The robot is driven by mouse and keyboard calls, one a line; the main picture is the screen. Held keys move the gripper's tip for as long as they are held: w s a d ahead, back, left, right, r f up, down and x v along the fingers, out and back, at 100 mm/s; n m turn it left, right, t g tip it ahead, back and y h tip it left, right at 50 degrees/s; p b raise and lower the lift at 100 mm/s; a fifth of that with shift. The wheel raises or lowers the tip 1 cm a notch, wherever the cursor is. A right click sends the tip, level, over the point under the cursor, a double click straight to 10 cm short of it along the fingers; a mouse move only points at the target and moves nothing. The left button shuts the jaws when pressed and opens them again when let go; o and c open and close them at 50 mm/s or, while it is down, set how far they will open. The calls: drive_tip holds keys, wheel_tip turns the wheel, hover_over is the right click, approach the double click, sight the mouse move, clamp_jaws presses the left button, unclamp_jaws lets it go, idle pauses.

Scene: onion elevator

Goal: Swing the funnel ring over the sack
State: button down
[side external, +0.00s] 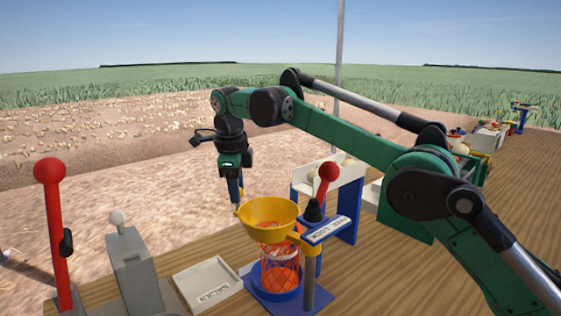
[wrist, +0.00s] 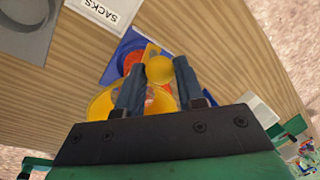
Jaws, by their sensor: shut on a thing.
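The yellow funnel ring (side external: 268,214) sits above the orange mesh sack (side external: 280,270) and hides its top in the side view. Its yellow collar (side external: 303,243) is on a grey post. The sack stands in a blue round holder (side external: 277,295). In the wrist view, the funnel (wrist: 100,104) shows partly behind my fingers, with orange-red of the sack (wrist: 133,62) beside it. My gripper (wrist: 157,72) is shut on the funnel's round yellow knob (wrist: 159,68). In the side view my gripper (side external: 237,200) points down at the funnel's left rim. Exact alignment is hard to tell.
A tray marked SACKS (side external: 208,285) lies left of the holder. A tall red lever (side external: 52,225) and grey lever housing (side external: 133,265) stand farther left.

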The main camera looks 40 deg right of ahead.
drive_tip(key=shift+w+d+m, duration=0.2)
drive_tip(key=shift+d+m, duration=1.2)
drive_tip(key=shift+d, duration=0.65)
drive_tip(key=shift+d+h, duration=0.15)
drive_tip(key=shift+h, duration=0.15)
drive_tip(key=c, duration=0.8)
unclamp_jaws()
drive_tip(key=shift+c, duration=0.2)
